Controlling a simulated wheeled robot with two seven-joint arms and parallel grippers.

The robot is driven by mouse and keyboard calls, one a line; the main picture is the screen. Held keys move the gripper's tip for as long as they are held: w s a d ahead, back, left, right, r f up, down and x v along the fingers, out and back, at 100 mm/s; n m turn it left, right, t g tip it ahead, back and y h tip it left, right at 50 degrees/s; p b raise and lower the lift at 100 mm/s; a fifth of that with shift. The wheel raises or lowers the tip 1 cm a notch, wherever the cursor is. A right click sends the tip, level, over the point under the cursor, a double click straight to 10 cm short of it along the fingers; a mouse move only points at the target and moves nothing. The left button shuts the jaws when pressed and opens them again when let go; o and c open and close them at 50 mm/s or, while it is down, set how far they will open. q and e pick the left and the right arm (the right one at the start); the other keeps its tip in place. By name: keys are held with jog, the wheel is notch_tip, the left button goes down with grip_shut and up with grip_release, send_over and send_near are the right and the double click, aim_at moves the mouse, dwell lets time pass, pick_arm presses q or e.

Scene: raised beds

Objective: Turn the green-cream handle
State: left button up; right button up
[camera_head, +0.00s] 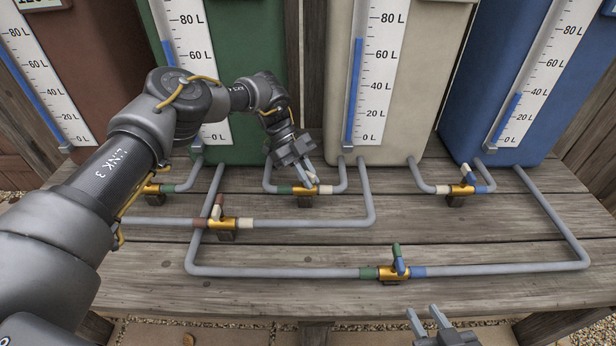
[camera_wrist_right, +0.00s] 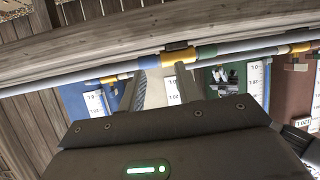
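The valve with a green band and a cream band (camera_head: 304,190) sits on the pipe loop between the green tank and the cream tank. Its handle (camera_head: 313,178) shows only as a small cream end; the rest is hidden by my left gripper (camera_head: 307,172). My left gripper points down at this handle, its fingertips right at it. I cannot tell whether they touch or grip it. My right gripper (camera_head: 428,321) is open and empty at the lower edge of the head view, in front of the bench. Its parted fingers also show in the right wrist view (camera_wrist_right: 163,88).
Other valves sit on the pipes: brown-cream (camera_head: 222,222), green-blue (camera_head: 392,272), cream-blue (camera_head: 457,190) and one partly behind my left arm (camera_head: 152,188). Green (camera_head: 262,60), cream (camera_head: 425,70) and blue (camera_head: 545,110) tanks stand behind. The wooden bench (camera_head: 480,228) is bare between pipes.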

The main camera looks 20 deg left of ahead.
aim_at(312, 175)
pick_arm(q)
jog(key=o, duration=0.4)
